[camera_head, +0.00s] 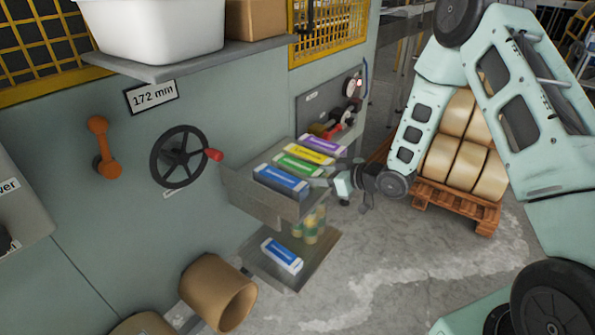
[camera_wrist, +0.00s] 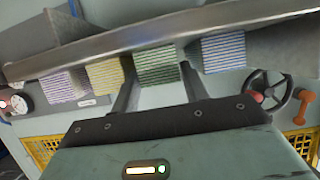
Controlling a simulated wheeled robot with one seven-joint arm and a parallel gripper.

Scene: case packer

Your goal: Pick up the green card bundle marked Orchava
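The green card bundle (camera_head: 298,165) lies in the upper metal tray (camera_head: 262,210), between a yellow bundle (camera_head: 309,154) and a blue bundle (camera_head: 280,182). Its label is too small to read. My gripper (camera_head: 328,176) is at the tray's right side, by the near end of the green bundle. In the wrist view, the green bundle's striped end (camera_wrist: 160,66) lies straight ahead between the two spread fingers of my gripper (camera_wrist: 160,72). The fingertips are close to its two sides; I cannot tell whether they touch.
A purple bundle (camera_head: 322,145) lies beyond the yellow one. A lower shelf (camera_head: 300,262) holds another blue-labelled bundle (camera_head: 282,255) and small bottles (camera_head: 311,230). A handwheel (camera_head: 182,157) sticks out left of the tray.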

